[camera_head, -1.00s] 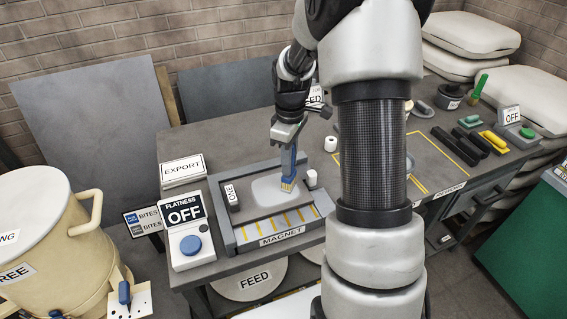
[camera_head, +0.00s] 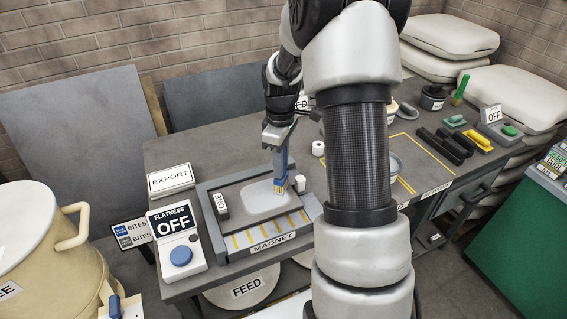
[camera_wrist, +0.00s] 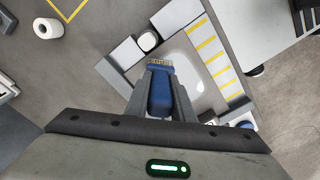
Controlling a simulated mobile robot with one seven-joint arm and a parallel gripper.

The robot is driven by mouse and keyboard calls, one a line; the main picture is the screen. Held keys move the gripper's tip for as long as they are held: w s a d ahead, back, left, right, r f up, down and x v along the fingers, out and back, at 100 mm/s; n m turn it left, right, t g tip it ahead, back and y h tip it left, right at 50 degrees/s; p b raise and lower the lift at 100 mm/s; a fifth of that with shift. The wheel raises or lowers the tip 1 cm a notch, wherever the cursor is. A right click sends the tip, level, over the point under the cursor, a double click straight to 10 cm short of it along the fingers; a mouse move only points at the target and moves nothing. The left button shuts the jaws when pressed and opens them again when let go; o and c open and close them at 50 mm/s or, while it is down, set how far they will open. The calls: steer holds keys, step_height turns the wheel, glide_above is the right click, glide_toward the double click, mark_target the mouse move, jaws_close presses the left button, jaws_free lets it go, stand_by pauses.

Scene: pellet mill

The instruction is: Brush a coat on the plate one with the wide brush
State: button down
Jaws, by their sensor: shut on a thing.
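My gripper (camera_head: 279,136) is shut on the wide brush (camera_head: 281,164), which has a blue handle and yellow bristles and points down. In the wrist view the blue brush (camera_wrist: 161,92) sits between the fingers, with its bristles (camera_wrist: 160,63) beyond them. Plate one (camera_head: 238,193) is a grey plate in the dark magnet frame (camera_head: 237,243), beside a block marked ONE (camera_head: 221,204). A pale rounded patch (camera_head: 262,203) covers its middle. The bristle tips are over the patch's right rear part; I cannot tell whether they touch.
A white block (camera_head: 299,183) stands close right of the brush. The FLATNESS OFF box (camera_head: 176,240) and EXPORT sign (camera_head: 171,180) are left of the frame. A white roll (camera_head: 318,148) stands behind.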

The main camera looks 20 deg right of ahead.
steer(key=a, duration=1.2)
steer(key=shift+b, duration=0.4)
stand_by(0.6)
steer(key=shift+w+d+p, duration=0.15)
steer(key=shift+w+p, duration=0.35)
steer(key=shift+w, duration=1.65)
steer(key=d+p, duration=0.1)
steer(key=d, duration=1.1)
steer(key=shift+d, duration=0.25)
steer(key=shift+a, duration=0.1)
steer(key=a, duration=1.2)
steer(key=shift+a+b, duration=0.25)
steer(key=shift+b, duration=0.2)
